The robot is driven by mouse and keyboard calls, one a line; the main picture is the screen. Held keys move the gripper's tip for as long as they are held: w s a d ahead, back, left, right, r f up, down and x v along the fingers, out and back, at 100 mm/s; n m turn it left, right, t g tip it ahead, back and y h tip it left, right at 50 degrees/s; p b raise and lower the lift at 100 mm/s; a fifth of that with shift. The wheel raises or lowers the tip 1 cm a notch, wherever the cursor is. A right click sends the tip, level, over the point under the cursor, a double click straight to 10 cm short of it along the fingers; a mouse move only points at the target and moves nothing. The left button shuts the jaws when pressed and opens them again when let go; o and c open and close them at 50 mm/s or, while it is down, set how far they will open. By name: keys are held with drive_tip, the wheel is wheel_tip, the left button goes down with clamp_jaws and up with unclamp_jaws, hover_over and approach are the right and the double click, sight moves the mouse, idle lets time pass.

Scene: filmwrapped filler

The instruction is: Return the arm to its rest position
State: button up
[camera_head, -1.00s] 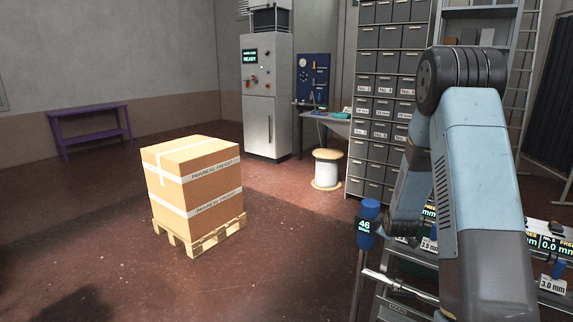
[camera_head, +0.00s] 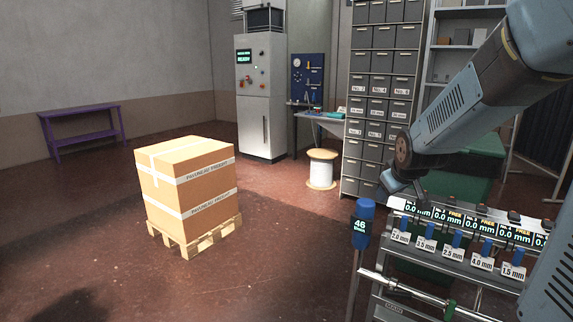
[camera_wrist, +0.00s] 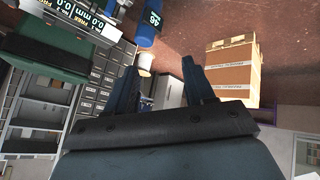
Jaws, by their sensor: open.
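My gripper (camera_wrist: 160,72) is open, with its two dark blue fingers spread apart and nothing between them in the wrist view. My arm (camera_head: 470,95) comes in from the upper right of the head view and slants down to a dark joint above the left end of the dispenser rack (camera_head: 393,310). Another part of my arm fills the lower right corner. I cannot make out the gripper's fingers clearly in the head view.
A strapped carton (camera_head: 187,190) sits on a pallet (camera_head: 196,244). A drawer cabinet (camera_head: 385,95), white spool (camera_head: 321,170) and control cabinet (camera_head: 262,100) stand behind.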

drive_tip(key=s+a+r+m+g, duration=0.1)
drive_tip(key=s+a+r+m, duration=0.1)
drive_tip(key=s, duration=1)
drive_tip(key=s+a+r+m+g, duration=0.1)
drive_tip(key=s+r+m, duration=0.2)
drive_tip(key=s, duration=1)
wheel_tip(320, 180, up, 2)
drive_tip(key=shift+s+a+g+y, duration=0.3)
drive_tip(key=shift+a+y, duration=0.05)
drive_tip(key=shift+y, duration=0.05)
idle(0.3)
drive_tip(key=shift+c, duration=0.2)
drive_tip(key=shift+c, duration=0.8)
drive_tip(key=shift+d, duration=0.1)
